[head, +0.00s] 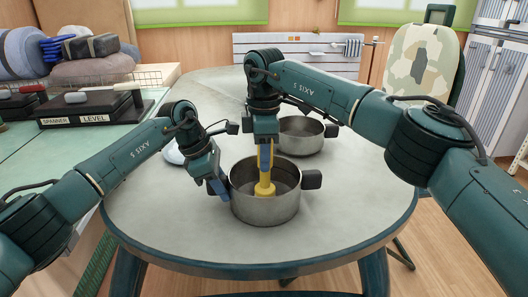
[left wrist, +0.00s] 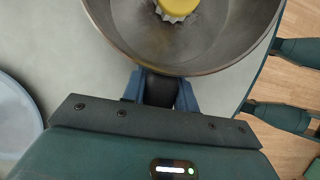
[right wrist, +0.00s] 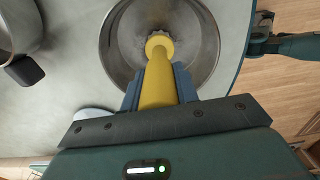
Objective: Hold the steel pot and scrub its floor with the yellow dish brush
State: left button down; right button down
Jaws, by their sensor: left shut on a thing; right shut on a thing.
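The steel pot (head: 266,208) stands upright on the round table, with a dark handle (head: 312,179) on its right side. My left gripper (head: 221,189) is at the pot's left side, shut on the dark handle there; the left wrist view shows its blue fingers around that handle (left wrist: 161,88). My right gripper (head: 265,150) is above the pot, shut on the handle of the yellow dish brush (right wrist: 158,80). The brush is roughly upright, its head (head: 264,189) down inside the pot. Whether the bristles touch the pot floor is hard to tell.
A second steel pot (head: 301,137) stands just behind on the grey round table (head: 160,215). A pale plate (head: 174,154) lies behind my left wrist. A green counter at left holds black boxes and rolled bags. The table's front is clear.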

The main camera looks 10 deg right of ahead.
jog(key=shift+f, duration=0.35)
jog(key=shift+d, duration=0.1)
jog(key=shift+d, duration=0.65)
jog(key=shift+a, duration=0.1)
jog(key=shift+a+f, duration=0.1)
jog(key=shift+a, duration=1)
jog(key=shift+s, duration=0.1)
jog(key=shift+a+r, duration=0.2)
